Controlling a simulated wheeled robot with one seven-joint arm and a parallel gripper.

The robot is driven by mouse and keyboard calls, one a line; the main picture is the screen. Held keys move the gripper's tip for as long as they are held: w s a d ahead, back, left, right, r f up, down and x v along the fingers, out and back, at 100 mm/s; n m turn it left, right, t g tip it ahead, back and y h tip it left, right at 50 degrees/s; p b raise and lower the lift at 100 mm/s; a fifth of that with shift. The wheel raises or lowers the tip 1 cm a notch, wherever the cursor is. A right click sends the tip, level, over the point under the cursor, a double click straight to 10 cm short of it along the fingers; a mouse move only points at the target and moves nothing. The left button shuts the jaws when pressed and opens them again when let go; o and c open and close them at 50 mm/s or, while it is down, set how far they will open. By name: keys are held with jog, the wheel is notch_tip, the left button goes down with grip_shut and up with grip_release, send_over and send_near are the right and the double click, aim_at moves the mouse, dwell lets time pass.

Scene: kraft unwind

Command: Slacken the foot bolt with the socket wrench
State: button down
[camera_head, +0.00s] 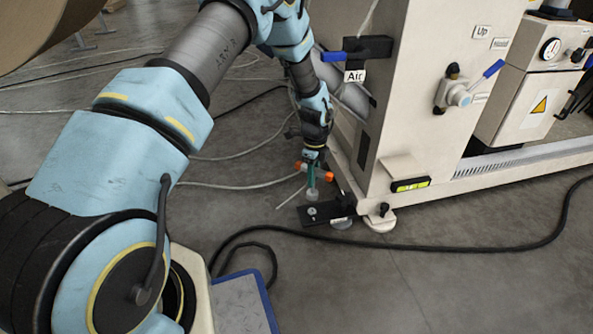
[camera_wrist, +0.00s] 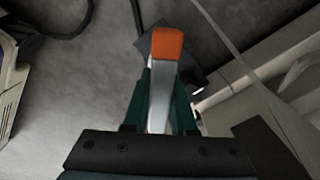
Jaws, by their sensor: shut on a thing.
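My gripper (camera_head: 311,172) hangs low beside the white machine's corner, pointing down. In the wrist view its two green fingers (camera_wrist: 161,100) are shut on the socket wrench (camera_wrist: 162,85), a grey bar with an orange end (camera_wrist: 167,43). In the head view the wrench's orange ends (camera_head: 328,176) stick out on both sides of the fingers. Below is a black foot plate (camera_head: 325,214) on the floor, with a round light bolt head (camera_head: 312,211), likely the foot bolt. The wrench's lower end seems just above the plate; I cannot tell whether it touches. The fingers hide part of the wrench.
The white machine frame (camera_head: 420,110) stands close to the right, with a round levelling foot (camera_head: 380,221) and a yellow-green spirit level (camera_head: 410,184). A black hose (camera_head: 450,247) crosses the floor in front. A blue-edged panel (camera_head: 240,303) lies at the bottom. Floor left of my gripper has only thin cables.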

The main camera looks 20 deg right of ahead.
aim_at(313, 191)
jog(key=shift+d+f+b, duration=0.15)
jog(key=shift+f+b, duration=2.25)
jog(key=shift+f, duration=0.25)
jog(key=shift+r, duration=0.1)
jog(key=shift+f+p, duration=0.7)
jog(key=shift+f, duration=0.15)
dwell(0.6)
jog(key=shift+n+p, duration=0.35)
jog(key=shift+n, duration=0.75)
jog(key=shift+n+p, duration=0.35)
jog(key=shift+n, duration=0.75)
